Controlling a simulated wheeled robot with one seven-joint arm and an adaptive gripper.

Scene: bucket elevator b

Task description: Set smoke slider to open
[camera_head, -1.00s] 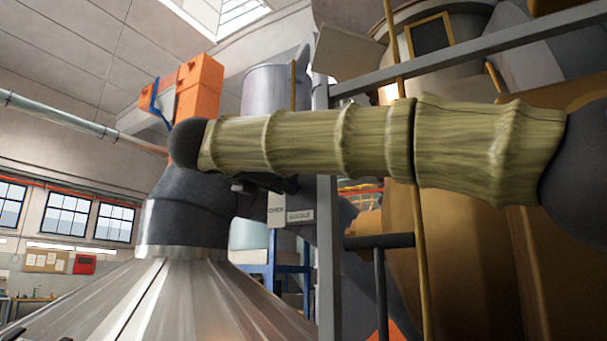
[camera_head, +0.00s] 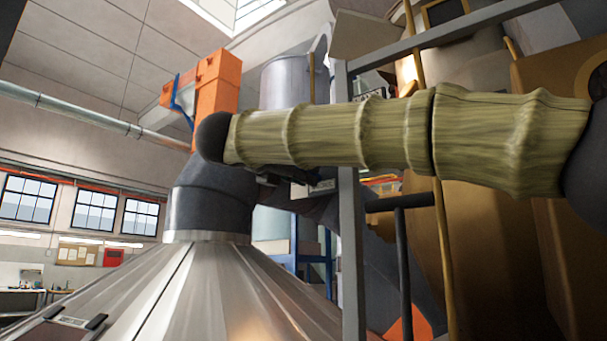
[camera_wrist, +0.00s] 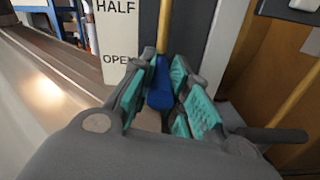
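The smoke slider has a blue handle (camera_wrist: 160,88) at the lower end of a yellow rod (camera_wrist: 165,25) in the wrist view. A white label plate (camera_wrist: 115,48) stands just left of it, reading HALF above and OPEN below. The handle is around or a little below the OPEN mark in the picture. My gripper (camera_wrist: 163,62) has its teal finger pads on both sides of the handle, closed in on it, though full contact is hard to see. In the head view my gripper (camera_head: 287,172) is mostly hidden behind my arm, and the blue handle cannot be made out.
A grey vertical post (camera_head: 352,265) stands right of the gripper. A dark bar (camera_head: 403,265) and brown machine housing (camera_head: 490,265) are further right. A ribbed metal cone (camera_head: 215,285) with a thick dark pipe (camera_head: 208,200) fills the lower left.

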